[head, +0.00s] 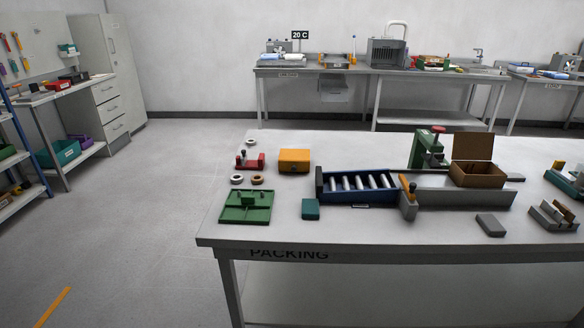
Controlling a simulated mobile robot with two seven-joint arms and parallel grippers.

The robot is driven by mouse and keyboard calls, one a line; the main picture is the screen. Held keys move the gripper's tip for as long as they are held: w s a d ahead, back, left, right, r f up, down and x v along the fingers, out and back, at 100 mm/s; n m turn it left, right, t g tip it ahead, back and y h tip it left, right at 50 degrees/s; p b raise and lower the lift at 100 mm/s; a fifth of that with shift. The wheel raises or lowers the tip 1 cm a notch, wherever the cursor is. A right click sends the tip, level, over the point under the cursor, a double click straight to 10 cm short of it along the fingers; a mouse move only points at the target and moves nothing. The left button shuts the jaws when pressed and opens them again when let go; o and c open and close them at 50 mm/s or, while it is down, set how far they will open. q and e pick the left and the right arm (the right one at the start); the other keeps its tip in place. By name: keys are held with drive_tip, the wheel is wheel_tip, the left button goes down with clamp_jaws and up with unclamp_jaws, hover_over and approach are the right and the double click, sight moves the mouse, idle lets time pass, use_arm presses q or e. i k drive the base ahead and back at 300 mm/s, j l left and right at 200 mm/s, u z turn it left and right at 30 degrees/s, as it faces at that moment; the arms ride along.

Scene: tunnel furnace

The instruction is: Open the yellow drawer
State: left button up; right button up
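A small yellow-orange box (294,161) sits on the white packing table (270,228), toward its back left. It looks closed. It is too small in view to make out a handle or a drawer seam. No other yellow drawer shows clearly. Neither of my grippers is in view.
Beside the box are a red fixture (250,163), small rings, a green tray (245,206) and a teal block (311,209). A blue roller conveyor (360,190) and open brown carton (478,174) stand to the right. The table's front strip is clear. Open floor lies left.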

sight(285, 166)
drive_tip(key=i+j+z, duration=0.2)
drive_tip(key=i+j, duration=0.2)
drive_tip(key=j, duration=0.25)
drive_tip(key=i+j+z, duration=0.1)
drive_tip(key=j, duration=0.25)
drive_tip(key=i+j+z, duration=0.1)
drive_tip(key=i+j, duration=0.15)
drive_tip(key=j, duration=0.15)
drive_tip(key=i+j+z, duration=0.15)
drive_tip(key=j, duration=0.25)
drive_tip(key=i+j+z, duration=0.1)
drive_tip(key=j, duration=0.3)
drive_tip(key=i+j+z, duration=0.1)
drive_tip(key=j, duration=0.3)
drive_tip(key=i, duration=0.1)
